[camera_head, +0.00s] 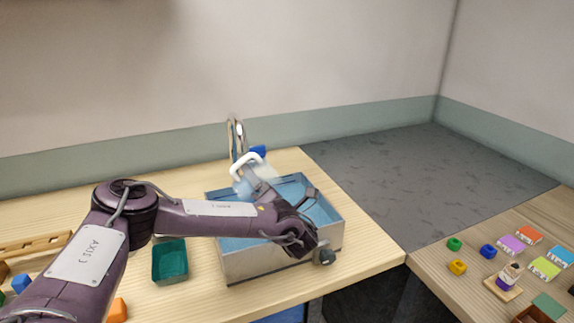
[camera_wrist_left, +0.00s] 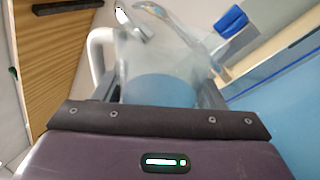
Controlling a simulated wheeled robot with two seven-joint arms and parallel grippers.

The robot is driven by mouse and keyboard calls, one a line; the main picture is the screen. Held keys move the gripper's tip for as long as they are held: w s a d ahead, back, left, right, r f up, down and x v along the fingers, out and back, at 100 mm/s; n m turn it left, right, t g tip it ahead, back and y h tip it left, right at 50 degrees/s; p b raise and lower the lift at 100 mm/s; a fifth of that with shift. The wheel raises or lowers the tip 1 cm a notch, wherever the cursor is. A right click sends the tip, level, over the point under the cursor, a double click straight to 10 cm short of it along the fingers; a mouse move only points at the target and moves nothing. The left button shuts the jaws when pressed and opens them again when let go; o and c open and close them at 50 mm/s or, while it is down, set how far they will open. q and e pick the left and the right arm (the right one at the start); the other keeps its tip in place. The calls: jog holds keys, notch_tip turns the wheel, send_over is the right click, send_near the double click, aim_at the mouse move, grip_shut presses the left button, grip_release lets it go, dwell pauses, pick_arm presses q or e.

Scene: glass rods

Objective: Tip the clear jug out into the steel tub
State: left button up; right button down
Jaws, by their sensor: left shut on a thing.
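The clear jug (camera_head: 266,171), with a white handle (camera_head: 246,164), is held above the back left part of the steel tub (camera_head: 270,265). It looks tilted. My left gripper (camera_head: 262,187) is shut on it. In the left wrist view the jug (camera_wrist_left: 150,58) sits between the two fingers, with its handle (camera_wrist_left: 97,50) at the left. A bluish area shows low in the jug; I cannot tell whether it is contents or the tub seen through it. The tub's inside is blue, and my left forearm hides part of it. My right gripper is out of view.
A metal tap (camera_head: 232,130) stands behind the tub, near a blue piece (camera_head: 258,151). A green bin (camera_head: 169,262) is left of the tub. A wooden rack (camera_head: 35,244) lies far left. Several coloured blocks (camera_head: 530,236) lie on the right table.

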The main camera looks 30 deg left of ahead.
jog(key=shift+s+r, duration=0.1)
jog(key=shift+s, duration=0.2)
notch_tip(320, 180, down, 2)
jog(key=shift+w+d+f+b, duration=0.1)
jog(key=shift+b, duration=1)
